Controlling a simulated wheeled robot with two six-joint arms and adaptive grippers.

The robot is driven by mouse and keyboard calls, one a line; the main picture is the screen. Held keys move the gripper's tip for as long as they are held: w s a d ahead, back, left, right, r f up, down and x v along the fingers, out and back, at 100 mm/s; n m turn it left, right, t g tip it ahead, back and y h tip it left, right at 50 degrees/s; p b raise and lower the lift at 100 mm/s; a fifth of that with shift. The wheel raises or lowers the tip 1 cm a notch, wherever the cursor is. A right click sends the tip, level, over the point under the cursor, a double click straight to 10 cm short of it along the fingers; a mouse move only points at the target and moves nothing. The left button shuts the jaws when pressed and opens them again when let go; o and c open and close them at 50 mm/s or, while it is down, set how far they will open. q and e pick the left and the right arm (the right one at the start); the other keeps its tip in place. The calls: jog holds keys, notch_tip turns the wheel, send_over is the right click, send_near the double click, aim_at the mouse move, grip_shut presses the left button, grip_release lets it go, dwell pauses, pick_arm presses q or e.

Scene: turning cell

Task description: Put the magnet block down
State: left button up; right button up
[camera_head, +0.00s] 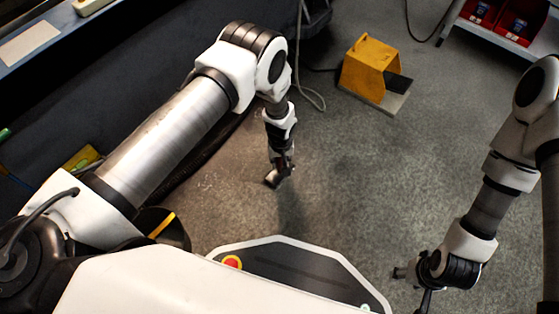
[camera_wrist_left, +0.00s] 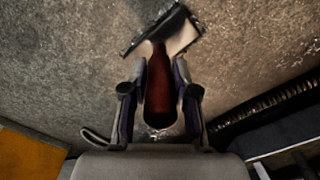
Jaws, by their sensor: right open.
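My left gripper (camera_head: 275,176) hangs over the bare floor near the middle of the head view. In the left wrist view, its two fingers (camera_wrist_left: 160,95) are closed on either side of a dark red, rounded handle (camera_wrist_left: 160,88). A flat pale head with black edges (camera_wrist_left: 168,36) sits at the handle's far end. I take this held piece as the magnet block; the head view shows only a small dark part of it. My right gripper (camera_head: 408,283) is low at the right, open; I see nothing in it.
A yellow box-shaped foot pedal (camera_head: 368,65) stands on the floor beyond my left gripper. A shelf with red bins (camera_head: 518,24) is at the top right. A dark bench or machine side (camera_head: 110,85) runs along the left. The floor (camera_head: 350,165) between my arms is clear.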

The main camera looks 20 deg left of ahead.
pick_arm(q)
jog(key=shift+o, duration=1.4)
jog(key=shift+r+p, duration=0.35)
notch_tip(320, 180, up, 12)
jog(key=p, duration=0.6)
jog(key=shift+f, duration=0.1)
jog(key=shift+s+a+f, duration=0.1)
jog(key=shift+s, duration=0.15)
jog(key=s+a+r+m, duration=0.1)
jog(key=s+a, duration=0.2)
jog(key=s, duration=0.5)
jog(key=s+a+r+m, duration=0.2)
jog(key=s+a, duration=0.1)
jog(key=s, duration=0.6)
jog(key=s+a+r+m, duration=0.1)
jog(key=s+a, duration=0.2)
jog(key=s, duration=0.6)
jog(key=shift+s+a+r+m, duration=0.15)
jog(key=shift+a+m, duration=0.15)
jog(key=shift+a, duration=0.1)
